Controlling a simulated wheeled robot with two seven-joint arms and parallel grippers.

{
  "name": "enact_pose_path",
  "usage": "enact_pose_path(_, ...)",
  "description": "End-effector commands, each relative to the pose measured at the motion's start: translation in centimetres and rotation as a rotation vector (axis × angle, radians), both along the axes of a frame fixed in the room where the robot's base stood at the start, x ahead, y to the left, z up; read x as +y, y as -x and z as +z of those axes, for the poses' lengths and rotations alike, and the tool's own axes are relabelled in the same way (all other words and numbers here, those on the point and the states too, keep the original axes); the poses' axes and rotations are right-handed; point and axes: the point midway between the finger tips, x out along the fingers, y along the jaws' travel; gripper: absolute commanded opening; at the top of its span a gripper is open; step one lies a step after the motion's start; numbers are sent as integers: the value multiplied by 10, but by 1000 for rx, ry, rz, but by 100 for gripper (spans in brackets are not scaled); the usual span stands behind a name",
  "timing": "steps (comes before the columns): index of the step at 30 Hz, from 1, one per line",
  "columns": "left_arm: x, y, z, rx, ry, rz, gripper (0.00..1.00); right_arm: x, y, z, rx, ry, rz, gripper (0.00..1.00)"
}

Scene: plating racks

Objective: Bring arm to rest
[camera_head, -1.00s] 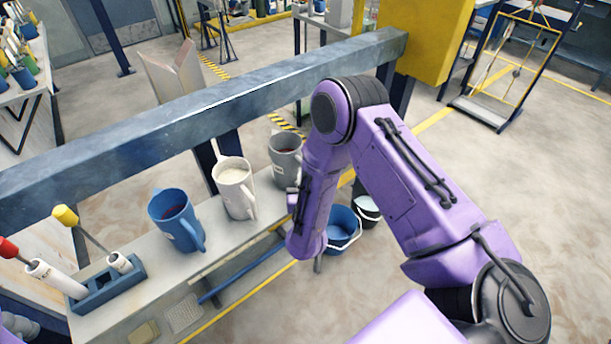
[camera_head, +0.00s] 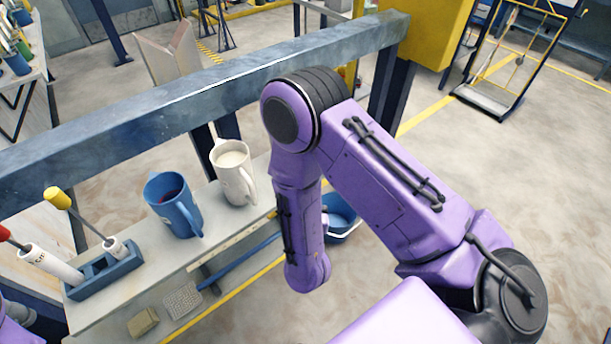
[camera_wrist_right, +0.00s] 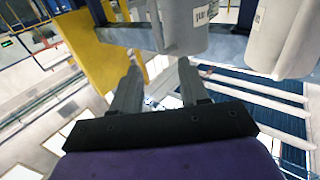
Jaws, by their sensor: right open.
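My right arm (camera_head: 385,180) crosses the middle of the head view, its forearm hanging down in front of the shelf. My right gripper (camera_wrist_right: 159,66) shows in the right wrist view, its two fingers apart with nothing between them. In the head view a blue mug (camera_head: 172,206) and a white mug (camera_head: 231,174) stand upright on the shelf, left of my arm. My left gripper is not seen; only a sliver of purple arm shows at the lower left.
The shelf (camera_head: 225,225) carries a blue holder (camera_head: 108,274) with yellow- and red-handled tools. A grey-blue beam (camera_head: 210,95) runs above the shelf's back. A blue bucket (camera_head: 342,215) stands behind my forearm.

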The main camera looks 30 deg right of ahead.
Motion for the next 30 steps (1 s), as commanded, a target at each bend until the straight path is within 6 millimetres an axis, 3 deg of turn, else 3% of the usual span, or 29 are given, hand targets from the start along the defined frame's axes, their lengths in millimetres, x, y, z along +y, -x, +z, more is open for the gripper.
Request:
enact_pose_path(11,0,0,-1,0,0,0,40,7,4,-3,-5,-42,21,44)
enact_pose_path(14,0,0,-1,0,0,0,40,22,-2,-28,84,-159,126,44)
enact_pose_path(16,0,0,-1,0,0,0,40,25,7,-62,229,-269,187,44)
enact_pose_path(19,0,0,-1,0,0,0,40,14,57,-128,530,-446,176,44)
enact_pose_path(22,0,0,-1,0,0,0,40,-4,124,-172,790,-573,84,44)
enact_pose_path(24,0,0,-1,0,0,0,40,-16,164,-188,916,-615,17,44)
enact_pose_path(26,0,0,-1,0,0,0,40,-27,190,-194,984,-622,-26,44)
enact_pose_path(30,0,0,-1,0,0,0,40,-39,215,-201,1027,-621,-80,44)
